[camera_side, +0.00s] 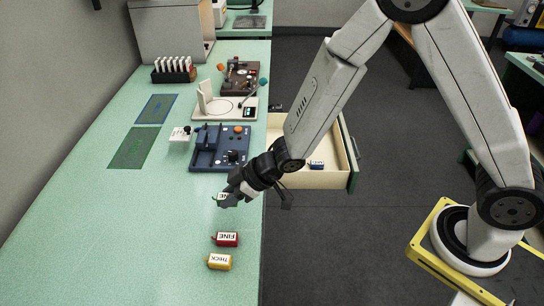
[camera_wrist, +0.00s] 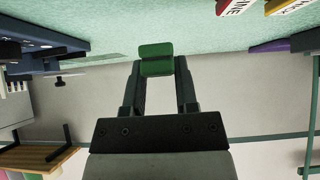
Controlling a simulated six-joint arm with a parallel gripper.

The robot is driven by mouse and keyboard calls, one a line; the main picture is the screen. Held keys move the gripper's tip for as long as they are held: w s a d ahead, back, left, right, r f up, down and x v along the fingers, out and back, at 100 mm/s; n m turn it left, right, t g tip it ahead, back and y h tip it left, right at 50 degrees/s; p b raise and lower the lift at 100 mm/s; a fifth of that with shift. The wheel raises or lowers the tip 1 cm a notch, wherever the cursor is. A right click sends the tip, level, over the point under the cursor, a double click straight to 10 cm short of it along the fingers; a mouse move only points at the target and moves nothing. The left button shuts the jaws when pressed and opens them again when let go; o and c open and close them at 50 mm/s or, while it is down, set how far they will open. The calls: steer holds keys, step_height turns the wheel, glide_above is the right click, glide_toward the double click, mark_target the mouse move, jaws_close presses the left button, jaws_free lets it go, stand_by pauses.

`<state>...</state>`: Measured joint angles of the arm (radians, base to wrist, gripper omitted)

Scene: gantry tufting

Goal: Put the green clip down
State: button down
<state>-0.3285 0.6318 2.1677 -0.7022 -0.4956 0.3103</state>
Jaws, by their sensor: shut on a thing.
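The green clip (camera_side: 222,199) shows in the side view as a small piece with a white label, partly hidden by my gripper (camera_side: 231,192). It is just above or on the pale green bench; I cannot tell if it touches. In the wrist view the green clip (camera_wrist: 155,60) sits between the fingertips of my gripper (camera_wrist: 158,72), which is shut on it. A red clip (camera_side: 226,239) labelled FINE and a yellow clip (camera_side: 219,262) labelled THICK lie on the bench in front of it.
A dark blue machine (camera_side: 207,158) stands behind my gripper. A green mat (camera_side: 135,148) and a blue mat (camera_side: 157,108) lie at the left. An open drawer (camera_side: 310,180) at the right holds a blue clip (camera_side: 316,165). The bench's left front (camera_side: 120,240) is clear.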

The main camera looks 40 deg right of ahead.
steer(key=shift+r, duration=2.45)
